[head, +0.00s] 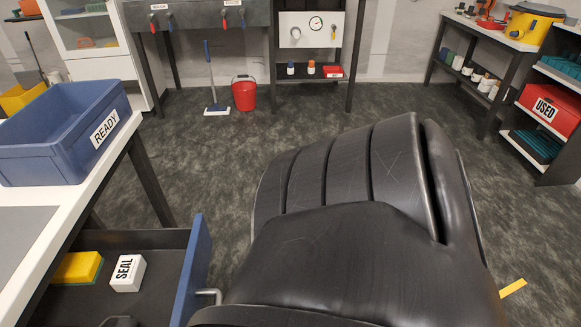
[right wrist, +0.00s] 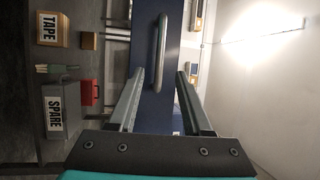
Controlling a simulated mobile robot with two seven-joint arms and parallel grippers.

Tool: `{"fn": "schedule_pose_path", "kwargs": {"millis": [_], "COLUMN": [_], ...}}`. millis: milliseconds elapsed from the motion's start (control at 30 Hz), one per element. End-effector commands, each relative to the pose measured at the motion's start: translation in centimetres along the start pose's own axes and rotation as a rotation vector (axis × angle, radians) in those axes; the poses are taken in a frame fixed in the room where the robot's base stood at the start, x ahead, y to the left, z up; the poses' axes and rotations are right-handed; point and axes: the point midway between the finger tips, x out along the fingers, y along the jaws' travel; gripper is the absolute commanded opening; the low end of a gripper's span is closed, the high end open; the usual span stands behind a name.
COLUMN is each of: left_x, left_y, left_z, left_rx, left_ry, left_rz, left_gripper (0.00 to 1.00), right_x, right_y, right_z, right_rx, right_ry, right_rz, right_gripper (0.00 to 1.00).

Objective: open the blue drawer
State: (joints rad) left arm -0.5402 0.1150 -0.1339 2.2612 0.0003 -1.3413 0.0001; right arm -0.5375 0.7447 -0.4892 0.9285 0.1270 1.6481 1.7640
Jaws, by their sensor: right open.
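The blue drawer (head: 196,265) stands pulled out from under the white-topped bench, its dark inside showing. A yellow sponge (head: 77,267) and a white SEAL box (head: 128,273) lie in it. Its metal handle (head: 210,293) sticks out from the front; the rest is hidden behind my large black arm. In the right wrist view the blue front and handle (right wrist: 160,55) are ahead of my right gripper (right wrist: 160,75). Its two fingers are apart, one on each side of the handle's line, and nothing is clamped. I cannot tell how deep the handle sits between them. My left gripper is out of view.
A blue READY crate (head: 45,145) stands on the bench (head: 35,230) above the drawer. A red bucket (head: 244,94) and a floor squeegee (head: 212,85) are at the back. A red USED box (head: 550,108) sits on the right shelf. The floor between is clear.

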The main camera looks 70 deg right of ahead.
Motion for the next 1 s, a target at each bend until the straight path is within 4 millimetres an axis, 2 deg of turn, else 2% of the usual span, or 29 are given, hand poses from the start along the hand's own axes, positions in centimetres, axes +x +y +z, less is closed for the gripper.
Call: {"fn": "schedule_pose_path", "kwargs": {"millis": [100,300,1000], "left_x": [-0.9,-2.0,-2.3], "left_y": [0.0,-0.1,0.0], "left_z": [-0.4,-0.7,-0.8], "left_rx": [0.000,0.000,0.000], "left_ry": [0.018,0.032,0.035], "left_rz": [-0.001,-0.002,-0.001], "left_gripper": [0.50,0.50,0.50], "right_x": [-2.0,-3.5,-3.7], "right_y": [0.2,0.1,0.0], "right_z": [0.0,0.0,0.0], "right_rx": [0.000,0.000,0.000], "right_ry": [0.000,0.001,0.000], "right_rz": [0.003,0.001,0.000], "right_gripper": [0.50,0.50,0.50]}}
